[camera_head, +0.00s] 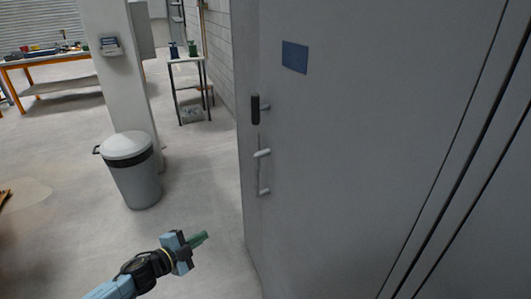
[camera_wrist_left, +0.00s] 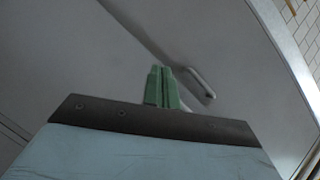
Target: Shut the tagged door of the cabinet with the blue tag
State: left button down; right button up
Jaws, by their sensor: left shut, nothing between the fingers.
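The grey cabinet door (camera_head: 360,150) fills the right half of the head view, with the blue tag (camera_head: 294,57) on its upper part. Near its left edge are a black handle (camera_head: 255,109) and a pale bar handle (camera_head: 263,172) below it. I cannot tell from this angle how far the door stands open. My left gripper (camera_head: 199,240) is shut and empty, low and left of the door's edge, apart from it in the picture. In the left wrist view its green fingers (camera_wrist_left: 162,88) are together, with a grey panel and a handle (camera_wrist_left: 201,84) behind them. My right gripper is out of view.
A grey bin (camera_head: 137,180) with a pale lid stands on the floor at left, by a white pillar (camera_head: 118,75). A small stand (camera_head: 188,85) and an orange-legged workbench (camera_head: 50,70) are farther back. The floor between bin and door is clear.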

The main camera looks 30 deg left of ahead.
pick_arm(q)
jog(key=w+d+r+m+h, duration=0.1)
jog(key=r+m+h, duration=0.1)
jog(key=r, duration=0.3)
jog(key=w+d+r+m+h+p, duration=0.1)
jog(key=r+m, duration=0.1)
jog(key=r, duration=0.3)
jog(key=w+d+r+m+h, duration=0.1)
jog(key=d+r+m+h, duration=0.15)
jog(key=r, duration=0.35)
jog(key=m+h, duration=0.2)
jog(key=m, duration=0.2)
send_near(276, 159)
jog(key=p+x, duration=0.2)
jog(key=x, duration=0.3)
jog(key=shift+w+d, duration=0.15)
jog(key=shift+w, duration=0.2)
jog(key=shift+w+d, duration=0.35)
jog(key=shift+w, duration=0.15)
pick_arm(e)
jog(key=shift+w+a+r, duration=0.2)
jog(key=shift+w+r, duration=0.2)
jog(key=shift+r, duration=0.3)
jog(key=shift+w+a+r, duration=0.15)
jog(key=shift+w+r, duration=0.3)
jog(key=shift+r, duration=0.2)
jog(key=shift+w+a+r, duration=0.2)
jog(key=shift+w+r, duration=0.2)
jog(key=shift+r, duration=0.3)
